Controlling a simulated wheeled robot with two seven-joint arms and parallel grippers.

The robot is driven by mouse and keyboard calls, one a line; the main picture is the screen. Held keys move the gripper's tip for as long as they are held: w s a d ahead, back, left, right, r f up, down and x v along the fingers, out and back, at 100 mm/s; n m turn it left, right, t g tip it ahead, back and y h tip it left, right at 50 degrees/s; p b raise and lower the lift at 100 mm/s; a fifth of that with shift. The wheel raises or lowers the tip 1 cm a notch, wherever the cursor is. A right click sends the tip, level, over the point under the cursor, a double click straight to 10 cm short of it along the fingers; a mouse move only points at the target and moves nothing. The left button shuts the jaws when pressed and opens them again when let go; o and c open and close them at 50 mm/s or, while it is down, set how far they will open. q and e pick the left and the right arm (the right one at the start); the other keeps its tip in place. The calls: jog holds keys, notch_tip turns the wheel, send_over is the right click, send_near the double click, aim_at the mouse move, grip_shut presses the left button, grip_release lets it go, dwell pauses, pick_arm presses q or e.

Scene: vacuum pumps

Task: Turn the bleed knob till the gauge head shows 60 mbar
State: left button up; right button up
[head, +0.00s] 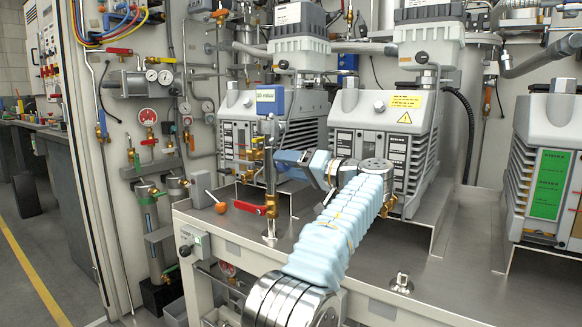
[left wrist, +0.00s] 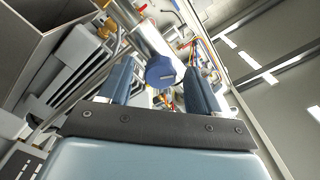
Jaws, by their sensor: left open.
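The gauge head (head: 270,100) is a blue box with a white display on top of an upright metal pipe. Its display reads in mbar, but the digits are too small to read surely. My left gripper (head: 279,158) points left at the pipe, below the gauge head. In the left wrist view its two blue fingers are apart, with a blue faceted knob (left wrist: 165,72) on the end of a silver stem showing between them. I take this as the bleed knob; whether the fingers touch it I cannot tell. In the head view the fingers hide it. My right gripper is not in view.
A red-handled valve (head: 250,208) and an orange ball knob (head: 220,207) are at the bench's left. Grey pumps (head: 385,125) stand behind my arm; another pump (head: 548,160) is at the right. The front bench top (head: 450,285) is mostly clear around a small metal fitting (head: 402,284).

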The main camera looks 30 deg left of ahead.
pick_arm(q)
jog(key=shift+d, duration=0.15)
jog(key=shift+s+d, duration=0.1)
jog(key=shift+d, duration=0.75)
jog(key=shift+d, duration=1)
jog(key=shift+s+d+p, duration=0.2)
jog(key=shift+d+p, duration=0.2)
jog(key=shift+d, duration=1.55)
jog(key=shift+c, duration=0.3)
